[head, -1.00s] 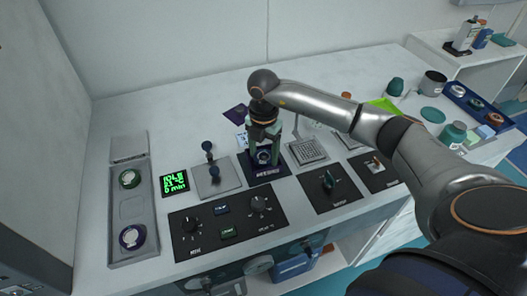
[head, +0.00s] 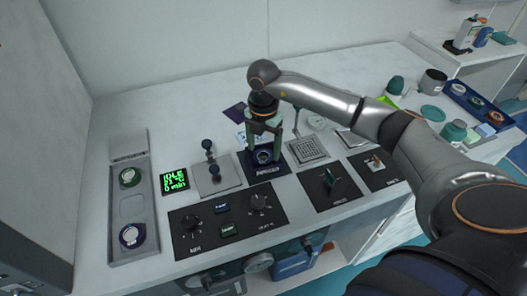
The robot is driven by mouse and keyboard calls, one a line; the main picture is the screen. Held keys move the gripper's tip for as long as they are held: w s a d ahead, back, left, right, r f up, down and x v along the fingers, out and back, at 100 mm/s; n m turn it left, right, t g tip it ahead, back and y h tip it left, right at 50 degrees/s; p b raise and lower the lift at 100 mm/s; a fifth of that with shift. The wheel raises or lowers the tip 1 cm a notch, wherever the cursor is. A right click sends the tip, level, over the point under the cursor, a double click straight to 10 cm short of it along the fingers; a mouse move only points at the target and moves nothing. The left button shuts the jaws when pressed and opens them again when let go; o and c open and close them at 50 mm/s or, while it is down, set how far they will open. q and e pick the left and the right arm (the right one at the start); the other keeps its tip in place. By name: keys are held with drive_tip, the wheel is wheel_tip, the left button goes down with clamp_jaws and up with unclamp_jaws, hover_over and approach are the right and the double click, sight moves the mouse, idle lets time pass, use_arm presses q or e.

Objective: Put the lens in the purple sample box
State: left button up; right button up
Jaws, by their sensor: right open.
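My right gripper (head: 265,147) points down over a dark purple square holder (head: 284,171) near the middle of the table. Its green fingers are open, one on each side of a small round ring-like piece (head: 264,156) in the holder. This piece may be the lens; it is too small to be sure. In the long grey tray at the left lie a round purple-rimmed piece (head: 132,236) at the front and a round green-rimmed piece (head: 130,177) farther back. I cannot tell for certain which purple thing is the sample box. My left gripper is not in view.
A display (head: 174,181) reading IDLE and a plate with two dark knobs (head: 214,178) stand left of the holder. Black control panels (head: 228,219) lie in front. A grille plate (head: 307,150) is to the right. A blue tray (head: 478,106) stands far right.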

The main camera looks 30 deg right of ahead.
sight(263, 156)
wheel_tip(263, 156, up, 10)
drive_tip(key=shift+b, duration=0.35)
